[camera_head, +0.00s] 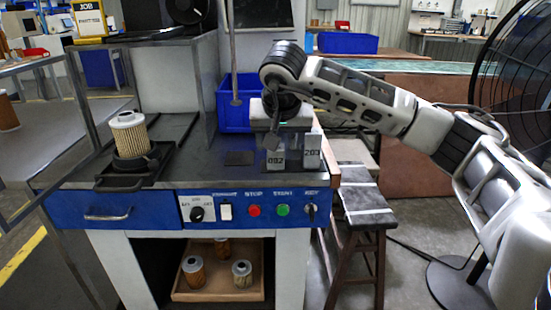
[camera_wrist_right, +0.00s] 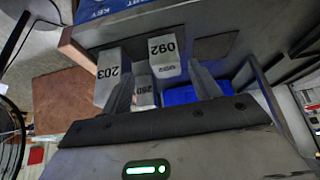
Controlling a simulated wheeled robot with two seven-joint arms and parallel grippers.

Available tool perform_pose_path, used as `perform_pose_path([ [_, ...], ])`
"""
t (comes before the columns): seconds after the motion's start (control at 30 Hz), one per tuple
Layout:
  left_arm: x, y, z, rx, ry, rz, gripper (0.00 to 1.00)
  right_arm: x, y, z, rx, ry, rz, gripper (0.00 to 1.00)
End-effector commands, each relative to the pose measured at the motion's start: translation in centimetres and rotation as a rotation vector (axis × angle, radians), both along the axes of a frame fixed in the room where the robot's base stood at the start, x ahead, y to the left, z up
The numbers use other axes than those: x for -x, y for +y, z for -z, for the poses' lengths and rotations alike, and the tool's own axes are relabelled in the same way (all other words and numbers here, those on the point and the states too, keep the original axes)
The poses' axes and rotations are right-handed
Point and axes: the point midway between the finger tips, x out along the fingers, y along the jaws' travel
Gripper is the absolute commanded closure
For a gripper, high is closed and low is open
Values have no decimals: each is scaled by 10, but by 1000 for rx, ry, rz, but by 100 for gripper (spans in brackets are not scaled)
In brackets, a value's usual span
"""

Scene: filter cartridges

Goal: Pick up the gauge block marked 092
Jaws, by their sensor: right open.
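The light gauge block marked 092 (camera_head: 276,160) stands near the right front part of the dark bench top (camera_head: 200,165). In the right wrist view the 092 block (camera_wrist_right: 168,57) shows beyond my right gripper (camera_wrist_right: 163,82), roughly in line with the gap between the fingers. My right gripper (camera_head: 272,138) is open and empty, just above and behind the block in the head view. I cannot tell whether it touches anything. A block marked 203 (camera_head: 312,152) stands to the right of 092. My left gripper is not in view.
Another block (camera_wrist_right: 145,93) with an unclear number shows between the fingers in the wrist view. A blue bin (camera_head: 233,105) stands behind. A filter cartridge (camera_head: 130,134) stands on a black fixture at left. A control panel (camera_head: 255,209) runs below the front edge.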

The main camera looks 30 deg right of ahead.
Motion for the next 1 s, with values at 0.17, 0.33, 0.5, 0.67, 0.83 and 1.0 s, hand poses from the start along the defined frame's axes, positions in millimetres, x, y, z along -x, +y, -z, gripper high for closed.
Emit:
perform_pose_path([
  [0.17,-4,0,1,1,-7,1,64,-10,-2,14,0,3,1,38],
  [0.33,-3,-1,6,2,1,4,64,-25,-7,35,-1,3,2,38],
  [0.5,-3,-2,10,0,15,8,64,-30,-10,44,0,1,-1,38],
  [0.67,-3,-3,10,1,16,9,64,-30,-10,44,-1,1,-1,38],
  [0.83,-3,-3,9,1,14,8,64,-30,-10,44,-1,0,0,74],
  [1.0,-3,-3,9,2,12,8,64,-30,-10,43,-1,-2,-1,92],
])
